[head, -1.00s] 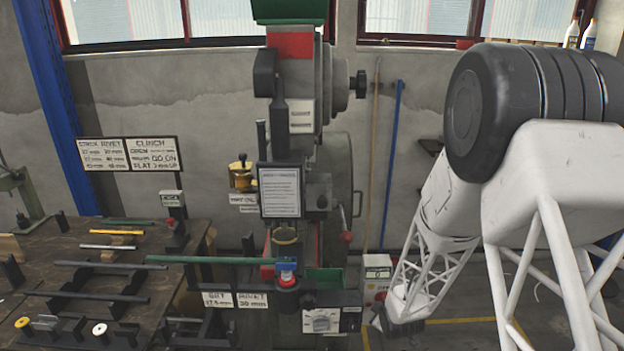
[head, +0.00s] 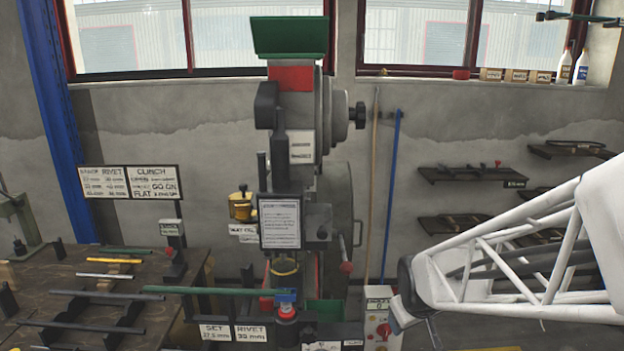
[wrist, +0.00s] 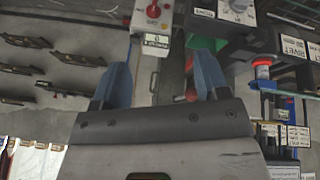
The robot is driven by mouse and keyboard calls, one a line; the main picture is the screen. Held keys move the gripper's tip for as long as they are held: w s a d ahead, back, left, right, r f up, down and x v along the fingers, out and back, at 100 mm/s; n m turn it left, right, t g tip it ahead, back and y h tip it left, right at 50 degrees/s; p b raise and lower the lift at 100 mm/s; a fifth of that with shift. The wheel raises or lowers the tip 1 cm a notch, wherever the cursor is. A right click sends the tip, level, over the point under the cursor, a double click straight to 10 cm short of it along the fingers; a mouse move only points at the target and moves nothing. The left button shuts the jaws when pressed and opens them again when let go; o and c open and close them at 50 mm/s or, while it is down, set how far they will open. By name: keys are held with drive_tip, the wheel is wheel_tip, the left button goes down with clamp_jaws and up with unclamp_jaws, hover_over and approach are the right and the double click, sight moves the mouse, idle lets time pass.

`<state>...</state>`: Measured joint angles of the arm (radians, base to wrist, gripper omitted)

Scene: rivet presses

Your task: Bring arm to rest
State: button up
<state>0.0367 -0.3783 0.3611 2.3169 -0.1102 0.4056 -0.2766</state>
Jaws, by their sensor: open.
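My gripper (wrist: 160,85) shows in the wrist view with its two blue fingers spread apart and nothing between them. In the head view my white lattice arm comes in from the right, and its dark wrist end (head: 408,285) is at the lower right, to the right of the press; the fingers are hard to make out there. The rivet press (head: 305,150) stands in the middle of the head view, with a green hopper on top. A control box with a red button (head: 380,320) is just left of my wrist, and it also shows in the wrist view (wrist: 152,18).
A workbench (head: 60,270) with several rods on stands is at the left. Wall shelves (head: 470,175) hang behind my arm at the right. A long green rod (head: 205,291) lies across in front of the press. Bottles (head: 573,68) stand on the window sill.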

drive_tip(key=s+a+r+m+g, duration=0.1)
drive_tip(key=s+r+m, duration=0.1)
drive_tip(key=s+r, duration=0.3)
drive_tip(key=s+a+r+m+g, duration=0.1)
drive_tip(key=s+r, duration=0.4)
drive_tip(key=s, duration=0.9)
drive_tip(key=shift+s+m+y, duration=0.3)
drive_tip(key=shift+m, duration=0.2)
drive_tip(key=shift+a+r, duration=0.1)
drive_tip(key=shift+c, duration=0.3)
